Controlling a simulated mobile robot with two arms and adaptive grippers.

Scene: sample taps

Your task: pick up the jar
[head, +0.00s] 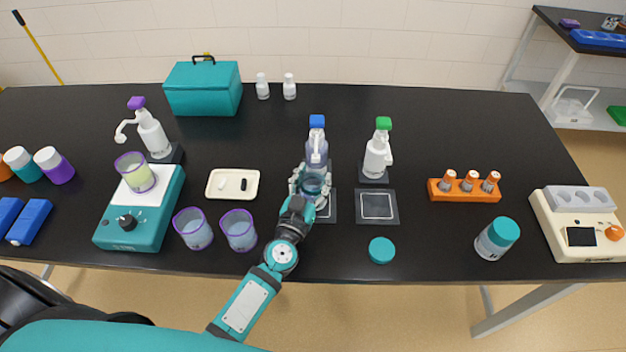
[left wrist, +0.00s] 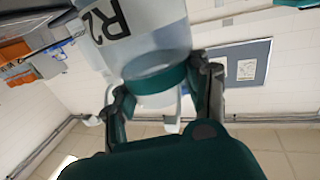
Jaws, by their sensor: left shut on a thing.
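A small jar (head: 314,186) with a see-through teal look is between the fingers of my left gripper (head: 309,188) in the head view. It is at the front of the blue-topped pump bottle (head: 317,148), by a square pad. In the left wrist view, the fingers of the left gripper (left wrist: 163,98) close from both sides around a teal band (left wrist: 155,80) of the held jar. A pale bottle marked R2 (left wrist: 135,28) shows beyond it. I cannot tell whether the jar touches the pad. My right gripper is not in view.
A green-topped pump bottle (head: 377,157) and a bare square pad (head: 377,206) stand to the right. A loose teal lid (head: 381,250) and a teal-lidded jar (head: 496,239) are nearer the front edge. Two purple-rimmed cups (head: 193,229) (head: 239,230) and a white tray (head: 212,193) are to the left.

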